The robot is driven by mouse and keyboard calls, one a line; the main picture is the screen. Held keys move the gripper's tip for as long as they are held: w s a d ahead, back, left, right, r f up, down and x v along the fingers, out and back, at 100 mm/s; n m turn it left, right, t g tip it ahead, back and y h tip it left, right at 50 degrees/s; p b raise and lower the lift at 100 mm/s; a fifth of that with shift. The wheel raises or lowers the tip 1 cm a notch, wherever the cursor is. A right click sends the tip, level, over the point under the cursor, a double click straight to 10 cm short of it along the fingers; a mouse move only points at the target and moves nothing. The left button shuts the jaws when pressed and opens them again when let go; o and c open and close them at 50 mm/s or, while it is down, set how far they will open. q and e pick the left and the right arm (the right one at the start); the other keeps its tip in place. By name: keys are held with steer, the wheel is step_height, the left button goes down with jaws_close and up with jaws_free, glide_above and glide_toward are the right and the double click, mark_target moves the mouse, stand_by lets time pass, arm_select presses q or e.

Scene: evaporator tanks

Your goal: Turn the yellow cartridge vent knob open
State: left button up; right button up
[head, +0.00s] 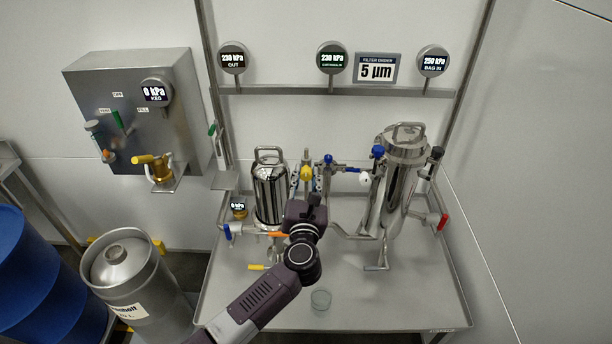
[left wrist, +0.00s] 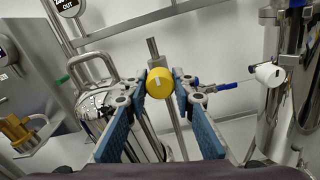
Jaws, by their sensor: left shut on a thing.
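The yellow vent knob (left wrist: 160,84) is a round yellow cap with a white mark on its face, seen in the left wrist view. It sits between the blue-padded fingertips of my left gripper (left wrist: 161,92), which is shut on it. In the head view the knob (head: 306,173) shows on a metal pipe just past my left gripper (head: 306,188), beside the smaller steel cartridge housing (head: 268,190). My left wrist hides part of the piping below. My right gripper is not in view.
The tall bag filter housing (head: 396,195) stands right of the knob, with a blue-handled valve (head: 328,160) between. Gauges hang on the rail above; one reads 230 kPa (head: 332,58).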

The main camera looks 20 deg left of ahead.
arm_select(q)
jaws_close()
steer(key=m+p, duration=0.3)
steer(key=shift+r, duration=0.15)
steer(key=m+p, duration=0.3)
steer(key=m, duration=0.2)
steer(key=shift+m, duration=0.4)
steer(key=m+p, duration=0.3)
steer(key=m, duration=0.2)
steer(key=m+p, duration=0.1)
steer(key=m, duration=0.2)
steer(key=shift+f, duration=0.2)
steer(key=shift+m, duration=0.5)
steer(key=shift+p, duration=0.3)
